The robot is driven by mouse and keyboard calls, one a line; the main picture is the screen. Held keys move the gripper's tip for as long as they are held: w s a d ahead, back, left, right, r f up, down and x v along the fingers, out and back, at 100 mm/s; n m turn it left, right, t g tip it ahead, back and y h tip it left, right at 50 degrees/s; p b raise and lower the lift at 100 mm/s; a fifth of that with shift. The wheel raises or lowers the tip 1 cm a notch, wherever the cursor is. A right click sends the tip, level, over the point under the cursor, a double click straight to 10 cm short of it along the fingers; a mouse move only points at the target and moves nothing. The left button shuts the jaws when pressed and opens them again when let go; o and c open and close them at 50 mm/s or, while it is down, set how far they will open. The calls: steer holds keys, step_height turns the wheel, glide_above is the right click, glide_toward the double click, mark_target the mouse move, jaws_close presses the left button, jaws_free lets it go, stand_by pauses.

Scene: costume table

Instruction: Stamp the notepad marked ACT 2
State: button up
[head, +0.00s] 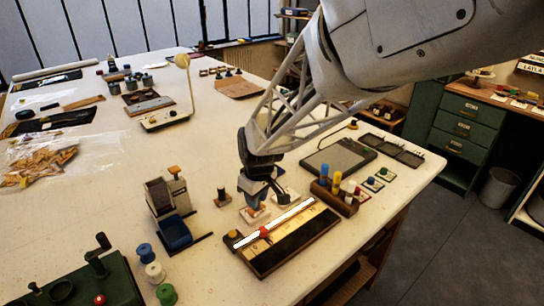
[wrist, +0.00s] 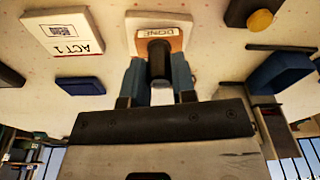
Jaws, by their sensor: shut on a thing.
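My gripper (head: 256,187) is shut on a stamp with a black handle (wrist: 159,60) and a wooden base labelled DONE (wrist: 163,34). The stamp is over a white notepad (wrist: 135,20), which also shows below my gripper in the head view (head: 248,217). I cannot tell whether the stamp's base touches this pad. Its printed label is hidden, so I cannot read whether it says ACT 2.
A dark tray with a white strip (head: 285,240) lies just in front of the pads. A device with a blue part (head: 175,232) stands left. A rack of coloured bottles (head: 336,190) stands right.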

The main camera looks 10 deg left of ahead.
steer(key=shift+f, duration=0.45)
stand_by(1.6)
steer(key=shift+r, duration=0.1)
steer(key=shift+r, duration=3.5)
steer(key=shift+f, duration=0.1)
